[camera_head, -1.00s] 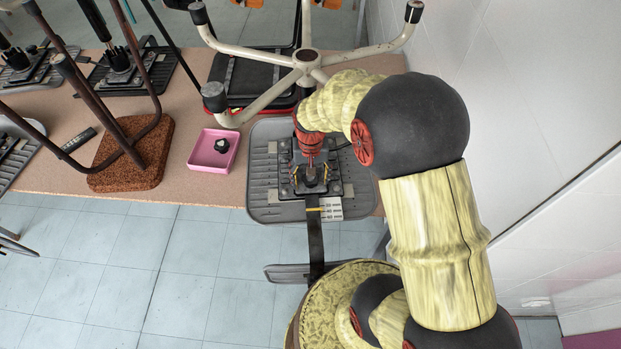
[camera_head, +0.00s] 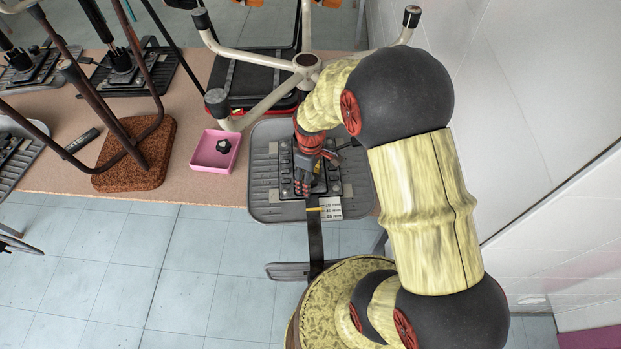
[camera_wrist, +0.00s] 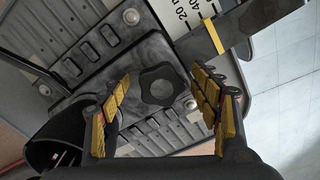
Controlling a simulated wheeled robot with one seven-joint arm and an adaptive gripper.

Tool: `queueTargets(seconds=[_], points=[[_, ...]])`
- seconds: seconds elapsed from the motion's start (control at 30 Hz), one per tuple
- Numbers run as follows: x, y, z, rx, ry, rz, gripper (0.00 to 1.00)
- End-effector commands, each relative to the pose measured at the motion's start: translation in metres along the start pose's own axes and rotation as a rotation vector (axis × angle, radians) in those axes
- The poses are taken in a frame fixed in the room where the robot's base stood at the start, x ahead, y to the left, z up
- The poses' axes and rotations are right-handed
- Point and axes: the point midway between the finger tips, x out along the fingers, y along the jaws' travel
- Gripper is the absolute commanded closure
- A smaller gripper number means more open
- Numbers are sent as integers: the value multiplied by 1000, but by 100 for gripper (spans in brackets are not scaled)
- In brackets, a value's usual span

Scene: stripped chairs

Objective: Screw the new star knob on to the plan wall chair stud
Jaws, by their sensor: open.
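A dark star knob (camera_wrist: 160,88) with a round hole in its middle sits over the metal plate under the grey upturned chair seat (camera_head: 262,200). Whether it is threaded on the stud cannot be told; no stud shows clearly. My gripper (camera_wrist: 163,97) is open, with its yellow-padded fingers on either side of the knob and apparent gaps at both sides. In the head view my gripper (camera_head: 312,182) is over the chair's plate and hides the knob. Another black knob (camera_head: 223,146) lies in the pink tray (camera_head: 194,165).
A black bar with a yellow mark and a millimetre scale label (camera_head: 330,208) runs off the seat's front. A pale star-shaped chair base (camera_head: 262,105) stands behind. A brown upturned stool (camera_head: 160,150) is at left, and a white wall (camera_head: 530,110) at right.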

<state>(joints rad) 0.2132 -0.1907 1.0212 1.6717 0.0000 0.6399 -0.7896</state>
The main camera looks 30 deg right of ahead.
Motion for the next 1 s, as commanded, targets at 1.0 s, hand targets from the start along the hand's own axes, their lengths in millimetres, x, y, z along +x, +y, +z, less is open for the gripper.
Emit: queueTargets(seconds=[1.0], points=[[0, 0, 0, -752, 0, 0, 44]])
